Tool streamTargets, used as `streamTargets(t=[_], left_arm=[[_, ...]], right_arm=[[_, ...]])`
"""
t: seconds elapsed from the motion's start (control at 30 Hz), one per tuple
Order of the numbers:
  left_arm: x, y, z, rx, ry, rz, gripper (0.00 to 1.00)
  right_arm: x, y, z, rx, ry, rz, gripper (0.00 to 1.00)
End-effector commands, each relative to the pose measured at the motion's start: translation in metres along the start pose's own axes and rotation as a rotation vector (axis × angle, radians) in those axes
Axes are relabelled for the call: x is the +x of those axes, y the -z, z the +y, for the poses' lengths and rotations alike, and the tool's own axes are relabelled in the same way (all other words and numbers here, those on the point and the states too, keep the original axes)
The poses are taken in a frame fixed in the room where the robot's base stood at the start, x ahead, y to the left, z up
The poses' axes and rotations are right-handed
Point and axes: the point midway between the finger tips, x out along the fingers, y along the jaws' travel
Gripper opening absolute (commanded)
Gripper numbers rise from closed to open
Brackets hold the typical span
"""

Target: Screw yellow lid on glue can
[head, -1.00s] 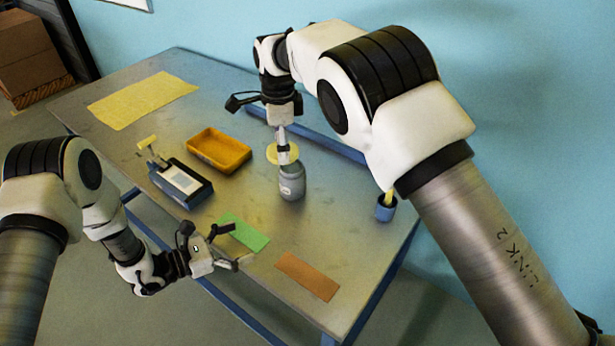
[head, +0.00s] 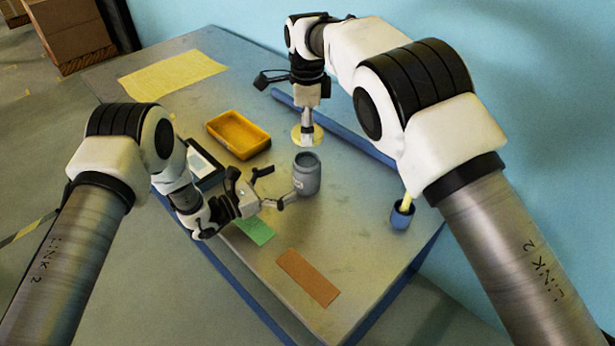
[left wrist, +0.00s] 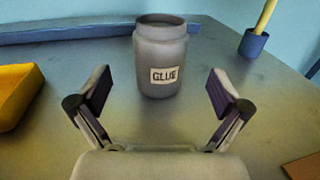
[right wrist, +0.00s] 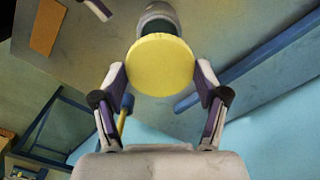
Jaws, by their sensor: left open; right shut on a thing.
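The grey glue can (head: 307,175) stands upright and open-topped on the table; its GLUE label faces my left gripper in the left wrist view (left wrist: 160,65). My left gripper (head: 287,194) is open, its fingers pointing at the can, with a gap between fingertips and can. The yellow lid (head: 311,139) is in my right gripper (head: 307,140), behind the can in the head view. In the right wrist view the lid (right wrist: 160,65) sits between the fingertips and hides part of the can (right wrist: 158,18).
A yellow-orange tray (head: 239,134) and a dark-edged box (head: 203,165) lie left of the can. A green card (head: 254,230) and a brown card (head: 307,277) lie in front. A blue cup with a yellow stick (head: 402,214) stands at right. A yellow sheet (head: 172,76) lies at the far left.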

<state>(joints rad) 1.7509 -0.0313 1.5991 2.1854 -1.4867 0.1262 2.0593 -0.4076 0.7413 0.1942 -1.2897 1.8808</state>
Motion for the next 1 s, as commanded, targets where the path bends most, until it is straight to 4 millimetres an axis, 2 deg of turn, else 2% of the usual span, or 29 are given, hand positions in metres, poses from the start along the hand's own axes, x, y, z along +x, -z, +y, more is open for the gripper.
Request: streamTargets(t=[0.2,0.33,0.5,0.73,0.77,0.8,0.87,1.0], left_arm=[[0.044,-0.001,-0.001,0.001,0.003,-0.002,1.00],[0.063,0.000,-0.001,0.001,0.002,-0.001,1.00],[0.074,0.000,-0.001,-0.001,0.001,-0.001,1.00],[0.075,-0.001,0.000,-0.001,0.000,-0.001,1.00],[0.075,0.000,0.000,-0.001,0.000,0.000,0.96],[0.075,-0.001,0.000,-0.001,0.000,-0.001,0.82],[0.075,-0.001,0.000,-0.001,0.000,0.000,0.61],[0.075,-0.001,0.000,-0.001,0.000,0.000,0.11]], right_arm=[[0.000,0.000,0.000,0.000,0.000,0.000,0.57],[0.000,0.000,0.000,0.000,0.000,0.000,0.57],[0.000,0.000,0.000,0.000,0.000,0.000,0.57],[0.000,0.000,0.000,0.000,0.000,0.000,0.57],[0.000,0.000,0.000,0.000,0.000,0.000,0.57],[0.000,0.000,0.000,0.000,0.000,0.000,0.57],[0.000,0.000,0.000,0.000,0.000,0.000,0.57],[0.000,0.000,0.000,0.000,0.000,0.000,0.57]])
